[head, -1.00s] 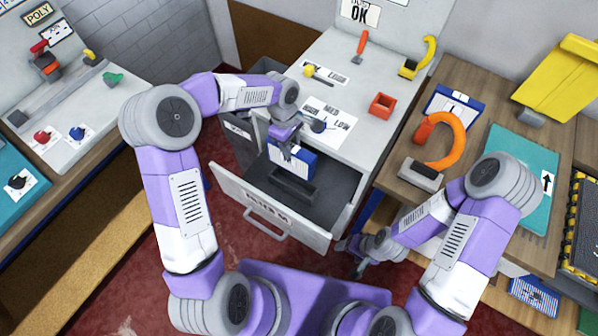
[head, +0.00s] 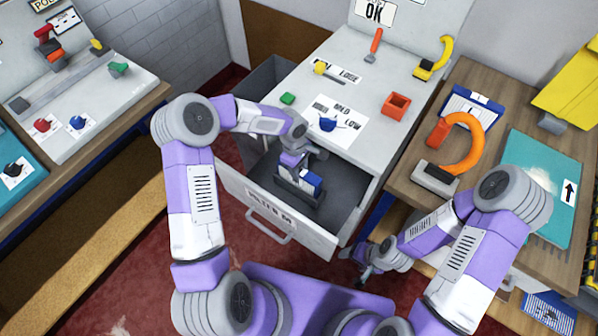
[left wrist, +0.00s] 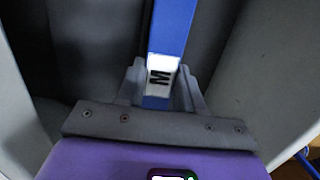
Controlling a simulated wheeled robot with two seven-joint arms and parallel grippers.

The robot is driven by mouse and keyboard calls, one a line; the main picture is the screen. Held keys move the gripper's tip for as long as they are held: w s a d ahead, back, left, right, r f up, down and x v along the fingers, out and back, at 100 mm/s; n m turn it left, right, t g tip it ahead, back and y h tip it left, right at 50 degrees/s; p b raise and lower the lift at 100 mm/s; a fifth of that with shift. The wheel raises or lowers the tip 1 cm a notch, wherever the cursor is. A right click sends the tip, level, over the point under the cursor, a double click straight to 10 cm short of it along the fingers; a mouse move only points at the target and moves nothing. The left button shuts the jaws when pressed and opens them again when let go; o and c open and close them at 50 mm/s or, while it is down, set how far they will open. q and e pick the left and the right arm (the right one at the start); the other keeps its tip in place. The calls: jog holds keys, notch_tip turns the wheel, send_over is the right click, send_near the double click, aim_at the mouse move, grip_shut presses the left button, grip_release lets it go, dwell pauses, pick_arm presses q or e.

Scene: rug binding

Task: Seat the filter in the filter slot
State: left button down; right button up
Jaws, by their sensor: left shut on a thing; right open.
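The blue filter (head: 313,181) has a white patch and stands upright inside the open drawer (head: 338,197). In the left wrist view the filter (left wrist: 173,30) shows a white label marked M. My left gripper (head: 291,160) is shut on the filter's top, and its fingers show in the left wrist view (left wrist: 161,92). The dark filter slot (head: 297,193) is on the drawer floor, and the filter's lower part is at or in it. I cannot tell how deep it sits. My right gripper (head: 365,272) is open and empty, low beside the drawer's right front corner.
The drawer front has a handle (head: 272,236). The grey worktop above carries a blue knob (head: 328,124), a green block (head: 287,99) and a red box (head: 396,105). An orange hooked tool (head: 462,135) is on the wooden bench at right.

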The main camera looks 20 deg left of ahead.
pick_arm(q)
notch_tip(320, 180, down, 2)
jog(key=shift+w, duration=0.1)
jog(key=shift+f+b, duration=0.2)
jog(key=shift+b, duration=0.15)
jog(key=c, duration=0.7)
grip_release()
jog(key=shift+r, duration=0.1)
jog(key=shift+r+p, duration=0.35)
jog(key=shift+p, duration=0.05)
jog(key=r, duration=0.3)
jog(key=a+r+p, duration=0.1)
jog(key=r, duration=0.3)
jog(key=r+p, duration=0.1)
jog(key=r, duration=0.3)
jog(key=shift+w+a+r, duration=0.15)
jog(key=shift+a+r, duration=0.05)
jog(key=shift+r, duration=0.05)
